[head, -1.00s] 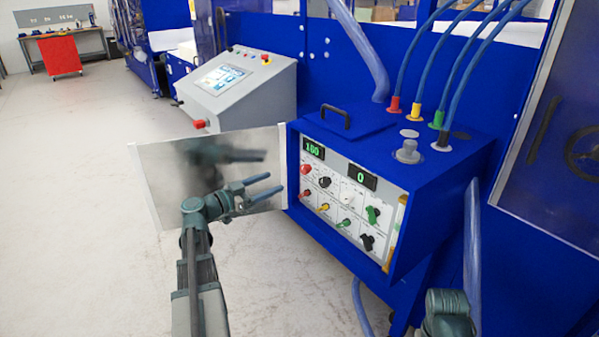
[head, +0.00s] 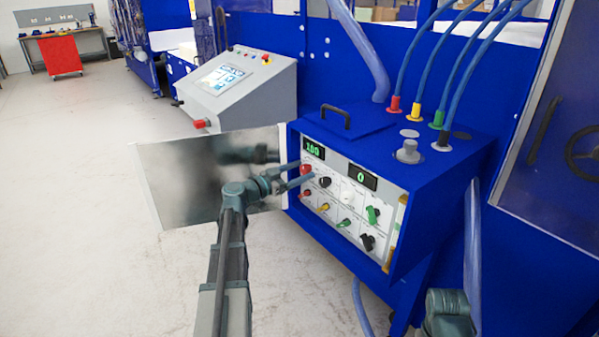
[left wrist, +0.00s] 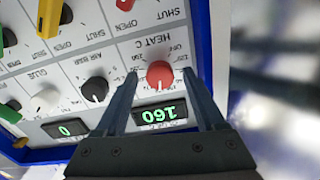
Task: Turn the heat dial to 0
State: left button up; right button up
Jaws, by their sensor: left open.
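The heat dial is a red knob (head: 306,169) at the upper left of the white control panel (head: 330,216). The red knob also shows in the left wrist view (left wrist: 160,74), under the printed label "HEAT C". The green display (left wrist: 160,115) beside it reads 160; it also shows in the head view (head: 314,149). My left gripper (head: 307,171) is open at the panel, and in the left wrist view its two fingers (left wrist: 163,80) lie on either side of the red knob. Whether they touch it I cannot tell.
An open metal door (head: 190,185) stands left of the panel, close to my left arm. A black knob (left wrist: 95,89) and a second display (left wrist: 65,129) reading 0 sit beside the heat dial. Other coloured knobs and valves fill the panel's lower rows.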

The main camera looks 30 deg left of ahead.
pick_arm(q)
grip_shut()
jog(key=shift+n, duration=0.3)
